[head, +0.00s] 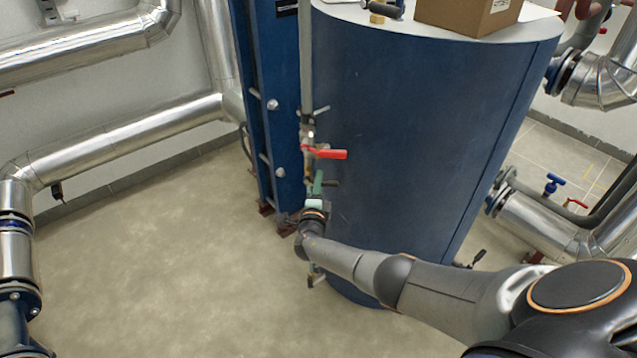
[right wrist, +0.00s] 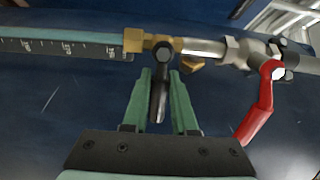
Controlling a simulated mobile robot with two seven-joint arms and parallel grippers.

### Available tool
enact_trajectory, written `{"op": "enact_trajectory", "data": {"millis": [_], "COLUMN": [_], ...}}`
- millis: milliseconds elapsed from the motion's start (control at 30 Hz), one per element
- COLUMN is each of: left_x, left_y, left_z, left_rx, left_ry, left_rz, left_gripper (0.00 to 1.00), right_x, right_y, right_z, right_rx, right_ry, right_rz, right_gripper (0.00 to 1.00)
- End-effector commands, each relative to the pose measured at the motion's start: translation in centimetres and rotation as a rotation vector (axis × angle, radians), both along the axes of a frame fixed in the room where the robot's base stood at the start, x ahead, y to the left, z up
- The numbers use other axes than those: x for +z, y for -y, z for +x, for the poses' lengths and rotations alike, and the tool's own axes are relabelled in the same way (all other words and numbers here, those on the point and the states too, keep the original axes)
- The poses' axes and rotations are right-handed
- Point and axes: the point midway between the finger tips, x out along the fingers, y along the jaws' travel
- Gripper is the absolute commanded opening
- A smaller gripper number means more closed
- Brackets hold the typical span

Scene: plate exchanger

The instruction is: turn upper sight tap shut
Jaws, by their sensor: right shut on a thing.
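The upper sight tap is a brass fitting (right wrist: 150,42) with a black lever (right wrist: 159,98) in the right wrist view. It sits between the scaled sight gauge (right wrist: 60,47) and a metal pipe. The lever points nearly square across the pipe line. My right gripper (right wrist: 162,80) has its green fingers on either side of the lever and is shut on it. In the head view my right gripper (head: 317,187) is at the thin vertical pipe beside the blue tank, and the dark lever (head: 331,184) pokes out to its right. My left gripper is not in view.
A red-handled valve (head: 325,153) sits just above on the same line, close to my gripper; its handle also shows in the right wrist view (right wrist: 258,108). The blue tank (head: 420,130) stands right behind. A blue frame (head: 270,100) is left. The floor (head: 160,260) at left is clear.

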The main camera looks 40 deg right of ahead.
Motion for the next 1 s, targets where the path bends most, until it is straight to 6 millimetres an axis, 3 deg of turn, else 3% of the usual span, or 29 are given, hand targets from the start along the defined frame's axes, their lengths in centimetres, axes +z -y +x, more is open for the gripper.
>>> {"op": "enact_trajectory", "data": {"millis": [33, 67, 333, 667, 1000], "left_x": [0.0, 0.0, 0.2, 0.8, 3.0], "left_y": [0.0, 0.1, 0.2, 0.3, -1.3], "left_z": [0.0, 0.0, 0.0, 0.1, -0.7], "left_rx": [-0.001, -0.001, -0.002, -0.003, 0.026], "left_ry": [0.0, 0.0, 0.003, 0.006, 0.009], "left_rz": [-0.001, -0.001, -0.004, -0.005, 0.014], "left_gripper": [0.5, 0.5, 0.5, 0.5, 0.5], "right_x": [0.0, 0.0, 0.0, 0.1, 0.4], "right_y": [0.1, 0.1, 0.1, -0.3, -4.5], "right_z": [-0.1, -0.1, 0.0, -0.3, -5.2], "right_rx": [-0.003, -0.003, -0.001, 0.001, 0.003], "right_ry": [-0.002, -0.002, -0.001, -0.001, -0.004], "right_rz": [-0.004, -0.004, -0.002, 0.0, 0.002], "right_gripper": [0.0, 0.27, 0.56, 0.56, 0.56]}}
